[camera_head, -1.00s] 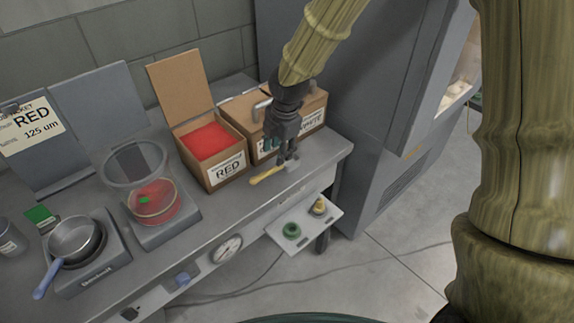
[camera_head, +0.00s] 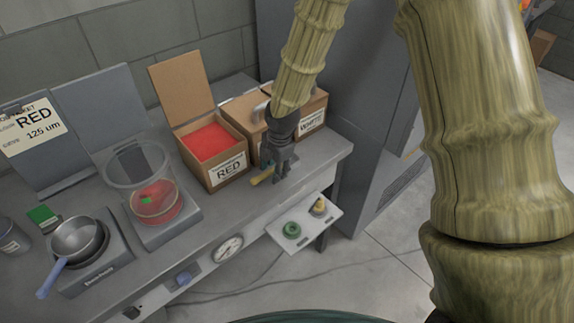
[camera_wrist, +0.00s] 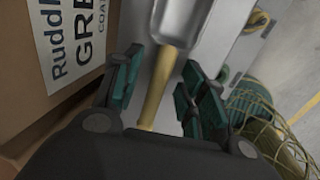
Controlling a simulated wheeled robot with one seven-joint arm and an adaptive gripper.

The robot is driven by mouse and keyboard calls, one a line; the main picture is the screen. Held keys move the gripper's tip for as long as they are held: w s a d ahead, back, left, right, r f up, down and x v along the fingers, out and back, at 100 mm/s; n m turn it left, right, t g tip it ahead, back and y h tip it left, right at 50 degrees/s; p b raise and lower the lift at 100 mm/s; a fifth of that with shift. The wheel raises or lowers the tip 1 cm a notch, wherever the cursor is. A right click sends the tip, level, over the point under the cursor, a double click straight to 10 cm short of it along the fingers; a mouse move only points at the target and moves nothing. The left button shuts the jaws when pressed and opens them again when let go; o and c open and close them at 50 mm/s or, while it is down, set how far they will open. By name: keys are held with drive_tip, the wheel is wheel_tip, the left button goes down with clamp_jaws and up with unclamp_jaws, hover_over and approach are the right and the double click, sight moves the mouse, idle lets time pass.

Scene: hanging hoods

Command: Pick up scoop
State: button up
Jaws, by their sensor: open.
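The scoop has a yellow handle (camera_head: 261,178) and lies on the grey bench top in front of the boxes. In the wrist view its grey metal bowl (camera_wrist: 180,20) is at the top and its yellow handle (camera_wrist: 157,90) runs down between my fingers. My gripper (camera_head: 277,176) is low over the bench at the scoop and hides the bowl in the head view. In the wrist view my gripper (camera_wrist: 160,88) is open, with one green-padded finger on each side of the handle. I cannot tell whether the fingers touch it.
An open box labelled RED (camera_head: 228,170) stands left of my gripper. A box labelled WHITE (camera_head: 312,120) stands behind it; a box labelled GRE... (camera_wrist: 75,35) is close at left in the wrist view. A small side shelf (camera_head: 305,222) is at the bench front.

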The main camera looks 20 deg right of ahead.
sight(272, 169)
clamp_jaws()
drive_tip(key=shift+r, duration=0.1)
idle(0.4)
drive_tip(key=shift+r+b, duration=0.35)
drive_tip(key=shift+r, duration=1.05)
drive_tip(key=shift+s+a+r, duration=0.2)
drive_tip(key=shift+s, duration=0.05)
drive_tip(key=s+a+b, duration=0.1)
drive_tip(key=s+a, duration=0.2)
drive_tip(key=s, duration=0.3)
drive_tip(key=s+a+r+b, duration=0.1)
drive_tip(key=s+a, duration=0.3)
drive_tip(key=s, duration=0.3)
drive_tip(key=shift+s+a+r+b, duration=0.15)
drive_tip(key=shift+s+r+b, duration=0.15)
drive_tip(key=shift+b, duration=0.1)
